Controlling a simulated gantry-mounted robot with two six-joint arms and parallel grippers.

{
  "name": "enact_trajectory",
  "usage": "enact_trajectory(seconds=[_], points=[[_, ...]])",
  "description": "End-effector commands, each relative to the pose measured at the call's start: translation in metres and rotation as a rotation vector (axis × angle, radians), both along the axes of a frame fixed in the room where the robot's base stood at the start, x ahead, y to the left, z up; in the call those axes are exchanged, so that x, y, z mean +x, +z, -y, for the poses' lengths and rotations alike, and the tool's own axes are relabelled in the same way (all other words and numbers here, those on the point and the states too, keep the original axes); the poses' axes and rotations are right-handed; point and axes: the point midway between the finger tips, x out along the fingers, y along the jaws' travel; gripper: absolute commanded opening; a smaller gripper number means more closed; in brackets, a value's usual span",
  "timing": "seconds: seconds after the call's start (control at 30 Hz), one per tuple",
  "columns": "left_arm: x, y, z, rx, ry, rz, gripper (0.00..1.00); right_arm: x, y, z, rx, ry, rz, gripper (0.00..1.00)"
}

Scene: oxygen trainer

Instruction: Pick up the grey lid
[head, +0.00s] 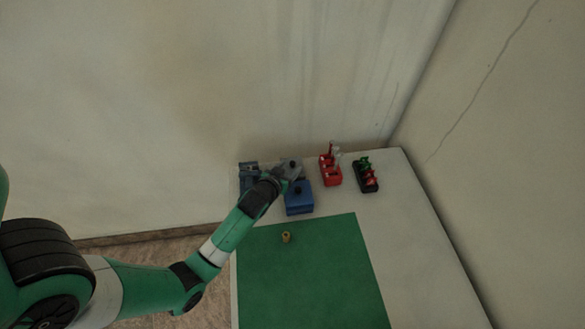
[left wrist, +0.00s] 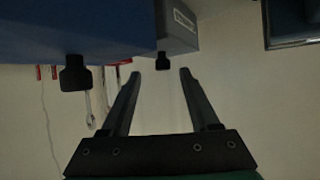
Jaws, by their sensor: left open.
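The grey lid (head: 291,164) is at the back of the table, behind a blue box-like thing with a black knob (head: 299,199). In the left wrist view the grey lid (left wrist: 178,32) shows a pale label and a small black knob (left wrist: 163,61). My left gripper (head: 284,178) is at the near left of the grey lid. In the left wrist view its fingers (left wrist: 160,73) are open and empty, and the black knob appears just beyond the gap between their tips. The exact distance cannot be told. My right gripper is not in view.
The blue thing (left wrist: 75,30) fills the wrist view's upper left. A blue holder (head: 248,172) stands left of the gripper. A red rack (head: 331,175) and a black rack (head: 367,178) stand right. A small yellowish piece (head: 286,237) is on the green mat (head: 310,280), otherwise clear.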

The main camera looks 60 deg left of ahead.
Motion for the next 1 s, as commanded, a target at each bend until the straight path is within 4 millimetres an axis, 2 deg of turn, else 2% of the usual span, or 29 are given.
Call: enact_trajectory(seconds=[0.2,0.5,0.83,1.0], points=[[0.023,-0.02,-0.025,-0.001,0.0,0.001,0.61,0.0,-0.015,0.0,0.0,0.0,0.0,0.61],[0.028,-0.021,-0.029,0.0,0.0,0.002,0.61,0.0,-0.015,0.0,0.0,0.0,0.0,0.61],[0.028,-0.021,-0.029,0.0,0.0,0.001,0.02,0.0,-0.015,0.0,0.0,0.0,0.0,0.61],[0.028,-0.021,-0.029,0.0,0.0,0.001,0.0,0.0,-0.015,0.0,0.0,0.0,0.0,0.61]])
